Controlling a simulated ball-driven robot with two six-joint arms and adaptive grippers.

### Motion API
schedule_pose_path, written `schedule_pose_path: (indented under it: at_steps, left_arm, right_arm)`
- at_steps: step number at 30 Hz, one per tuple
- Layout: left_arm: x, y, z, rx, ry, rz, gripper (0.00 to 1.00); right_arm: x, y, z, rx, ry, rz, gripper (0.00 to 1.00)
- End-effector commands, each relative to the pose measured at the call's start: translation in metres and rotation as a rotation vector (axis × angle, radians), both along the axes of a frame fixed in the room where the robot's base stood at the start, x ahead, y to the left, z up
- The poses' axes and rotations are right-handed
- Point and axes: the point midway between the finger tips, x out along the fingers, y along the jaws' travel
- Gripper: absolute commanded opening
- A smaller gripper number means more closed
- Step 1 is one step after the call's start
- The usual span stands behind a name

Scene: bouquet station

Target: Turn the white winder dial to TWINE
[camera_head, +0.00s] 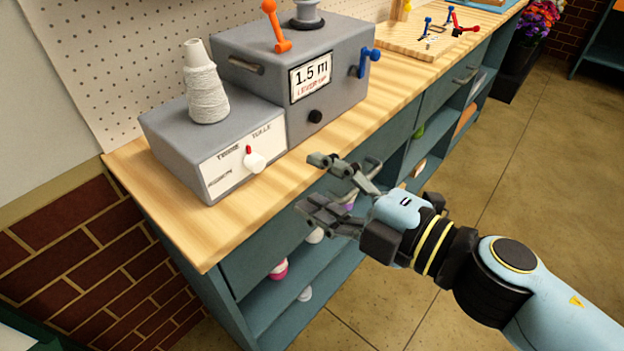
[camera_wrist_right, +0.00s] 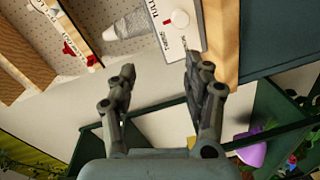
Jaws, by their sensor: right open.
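The white winder dial (camera_head: 254,162) is a round knob on the pale front plate (camera_head: 226,176) of the low grey winder box (camera_head: 165,140). A red mark shows at its upper left. The plate carries printed words, with TWINE and TULLE above the dial; which one the mark points at is hard to tell. My right gripper (camera_head: 310,184) is open and empty, to the right of the dial and apart from it, in front of the counter. In the right wrist view the dial (camera_wrist_right: 180,18) shows at the top, beyond the open fingers (camera_wrist_right: 160,70). My left gripper is out of view.
A cone of white twine (camera_head: 207,95) stands on the low box. A taller grey box (camera_head: 340,65) with orange and blue levers and a "1.5 m" display stands beside it. The wooden counter (camera_head: 210,235) has a bare front strip. Open shelves (camera_head: 310,275) lie below.

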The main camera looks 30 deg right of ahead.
Motion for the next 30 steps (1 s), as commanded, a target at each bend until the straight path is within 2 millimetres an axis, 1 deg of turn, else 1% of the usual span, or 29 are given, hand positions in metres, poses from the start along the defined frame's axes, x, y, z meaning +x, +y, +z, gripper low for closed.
schedule_pose_path:
  at_steps: [8, 13, 19, 20, 23, 24, 27, 30]
  left_arm:
    - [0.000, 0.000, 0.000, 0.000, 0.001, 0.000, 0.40]
    - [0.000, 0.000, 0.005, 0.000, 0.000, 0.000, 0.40]
    - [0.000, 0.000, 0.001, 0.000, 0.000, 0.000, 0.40]
    - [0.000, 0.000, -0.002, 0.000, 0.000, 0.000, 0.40]
    - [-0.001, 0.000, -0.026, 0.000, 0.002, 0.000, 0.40]
    - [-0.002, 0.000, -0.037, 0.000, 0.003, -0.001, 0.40]
    - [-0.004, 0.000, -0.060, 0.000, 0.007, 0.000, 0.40]
    - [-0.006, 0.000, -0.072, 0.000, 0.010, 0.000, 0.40]
  right_arm:
    - [-0.001, 0.000, 0.000, 0.001, 0.000, 0.000, 0.51]
    - [-0.001, 0.000, 0.001, 0.001, 0.000, 0.000, 0.51]
    - [0.000, 0.000, -0.002, 0.009, 0.001, -0.001, 0.51]
    - [0.001, 0.000, -0.005, 0.024, 0.004, -0.003, 0.51]
    - [0.007, 0.000, -0.024, 0.133, 0.023, -0.013, 0.51]
    - [0.010, 0.001, -0.032, 0.195, 0.035, -0.018, 0.51]
    - [0.018, 0.001, -0.049, 0.346, 0.064, -0.028, 0.51]
    - [0.023, 0.001, -0.056, 0.452, 0.085, -0.033, 0.51]
